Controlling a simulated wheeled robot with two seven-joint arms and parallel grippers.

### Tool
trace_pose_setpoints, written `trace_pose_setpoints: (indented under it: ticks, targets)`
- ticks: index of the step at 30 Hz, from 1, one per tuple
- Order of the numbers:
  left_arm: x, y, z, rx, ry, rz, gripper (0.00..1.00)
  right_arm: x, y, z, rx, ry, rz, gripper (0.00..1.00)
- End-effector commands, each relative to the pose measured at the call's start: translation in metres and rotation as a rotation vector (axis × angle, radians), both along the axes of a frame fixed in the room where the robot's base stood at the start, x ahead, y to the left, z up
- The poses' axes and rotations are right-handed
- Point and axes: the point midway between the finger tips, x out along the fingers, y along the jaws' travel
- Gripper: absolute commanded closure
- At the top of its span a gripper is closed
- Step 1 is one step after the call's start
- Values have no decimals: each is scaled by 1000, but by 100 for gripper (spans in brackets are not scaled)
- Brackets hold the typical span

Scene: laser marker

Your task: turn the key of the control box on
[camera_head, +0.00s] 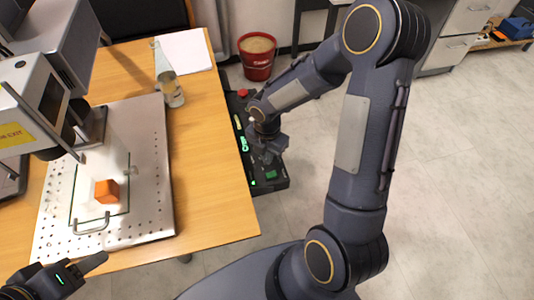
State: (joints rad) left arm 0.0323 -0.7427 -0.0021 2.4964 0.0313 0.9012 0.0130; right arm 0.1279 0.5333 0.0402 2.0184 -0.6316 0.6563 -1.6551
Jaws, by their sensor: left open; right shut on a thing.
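The control box (273,185) is a long black unit beside the table's right edge, with green lit parts and a red knob (243,93) at its far end. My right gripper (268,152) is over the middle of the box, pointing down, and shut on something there. The key itself is hidden by the gripper, so I cannot tell its position. My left gripper (85,268) is open at the bottom left, near the table's front edge, away from the box.
A laser marker (35,85) stands at the table's left over a perforated metal plate (150,205). A glass bottle (172,92) and white paper (188,50) are behind. A red bucket (257,62) stands on the floor.

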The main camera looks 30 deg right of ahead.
Motion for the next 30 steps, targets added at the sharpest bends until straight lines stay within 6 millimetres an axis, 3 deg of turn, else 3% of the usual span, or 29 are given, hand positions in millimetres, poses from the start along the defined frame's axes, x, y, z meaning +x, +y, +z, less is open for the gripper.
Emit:
trace_pose_setpoints:
  ticks: [8,30]
  targets:
    - [0,0,-5,0,0,0,43,1,0,0,0,-2,-168,100]
    - [0,0,-25,0,0,0,43,1,0,0,0,-2,-867,100]
